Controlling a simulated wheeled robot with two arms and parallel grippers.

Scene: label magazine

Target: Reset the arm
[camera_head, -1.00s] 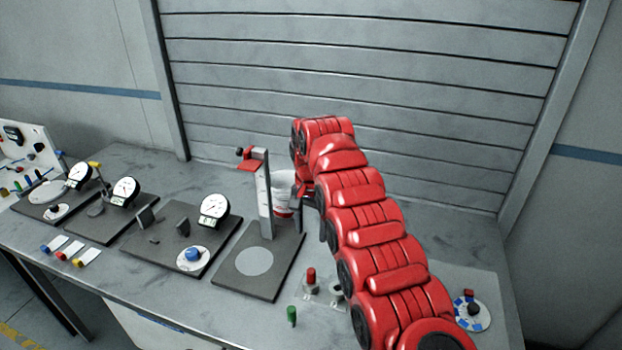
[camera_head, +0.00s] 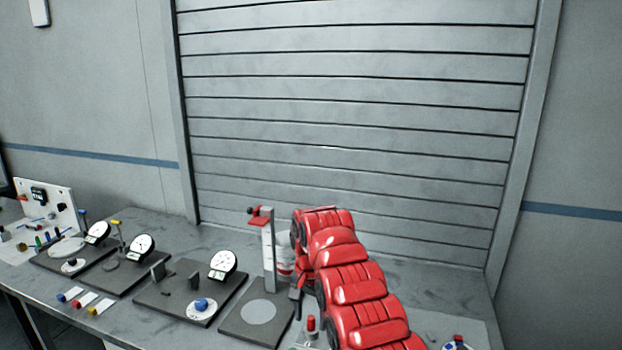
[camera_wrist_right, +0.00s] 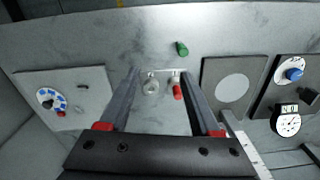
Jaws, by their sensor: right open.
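My right arm (camera_head: 345,275) is red and reaches over the bench from the lower right in the head view. My right gripper (camera_head: 297,303) is dark, points down and is mostly hidden by the arm there. In the right wrist view the right gripper (camera_wrist_right: 160,76) is open, with nothing held between its fingers. A small holder with a red-topped peg (camera_wrist_right: 177,91) and a bare metal post (camera_wrist_right: 150,86) appears between the fingers; the height gap cannot be judged. My left gripper is not in view.
A height gauge stand (camera_head: 268,250) rises just left of the right gripper. Dial gauges (camera_head: 223,263) on dark plates line the bench to the left. A green cylinder (camera_wrist_right: 182,48) stands beyond the fingertips. A blue-and-white disc (camera_wrist_right: 50,100) lies on a grey mat.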

